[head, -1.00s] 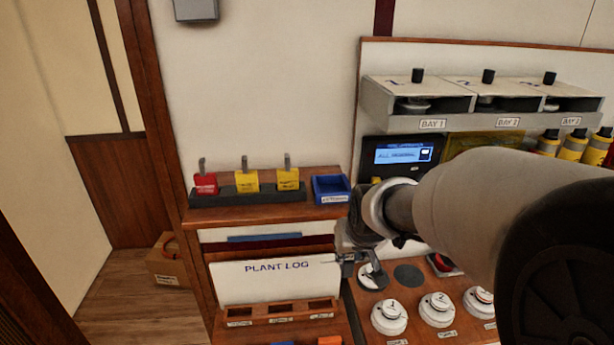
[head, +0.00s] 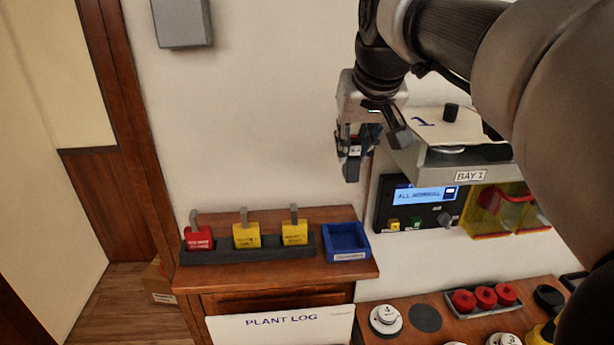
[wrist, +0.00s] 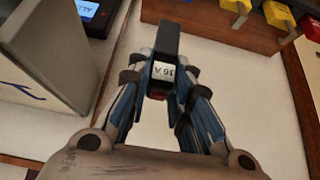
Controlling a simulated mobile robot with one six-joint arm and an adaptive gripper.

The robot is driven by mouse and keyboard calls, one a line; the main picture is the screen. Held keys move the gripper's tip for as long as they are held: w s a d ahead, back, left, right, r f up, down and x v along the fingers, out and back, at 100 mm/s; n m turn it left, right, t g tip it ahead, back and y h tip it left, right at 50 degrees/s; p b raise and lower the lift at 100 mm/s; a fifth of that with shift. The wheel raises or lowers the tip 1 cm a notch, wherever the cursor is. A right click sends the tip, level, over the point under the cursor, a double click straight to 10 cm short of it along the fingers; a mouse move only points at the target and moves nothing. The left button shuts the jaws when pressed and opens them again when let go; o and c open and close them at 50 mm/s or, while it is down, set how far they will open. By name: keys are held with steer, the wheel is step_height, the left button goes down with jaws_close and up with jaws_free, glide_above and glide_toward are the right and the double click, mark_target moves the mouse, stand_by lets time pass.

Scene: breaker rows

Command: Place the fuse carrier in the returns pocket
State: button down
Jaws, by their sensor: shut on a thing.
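My gripper (head: 352,160) is shut on a dark fuse carrier (wrist: 165,62) with a white "16A" label and a bit of red at its lower end. In the wrist view the carrier sits between both fingers and sticks out past their tips. In the head view the carrier (head: 353,168) hangs in the air in front of the wall, above the wooden ledge. A small open blue bin (head: 348,256) stands on the ledge below it, apart from it. The bin looks empty; its front label is too small to read, so I cannot confirm it is the returns pocket.
A dark rack (head: 215,255) with a red tag and two yellow tags stands left of the bin. The BAY 1 housing (head: 470,155) and a display panel (head: 420,200) are close right of my gripper. A grey wall box (head: 181,22) is upper left. Wall space left is clear.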

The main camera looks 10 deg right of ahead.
step_height(320, 180, down, 16)
steer(key=b, duration=0.4)
steer(key=shift+f, duration=0.1)
steer(key=c, duration=1.5)
jaws_free()
steer(key=shift+o, duration=0.2)
steer(key=shift+r, duration=0.25)
steer(key=p+v, duration=0.2)
steer(key=v, duration=0.9)
steer(key=s+f+g, duration=0.1)
steer(key=s+f, duration=0.7)
steer(key=s, duration=0.3)
steer(key=s+f+g, duration=0.1)
steer(key=s+f, duration=0.7)
steer(key=s, duration=0.2)
steer(key=shift+s, duration=0.4)
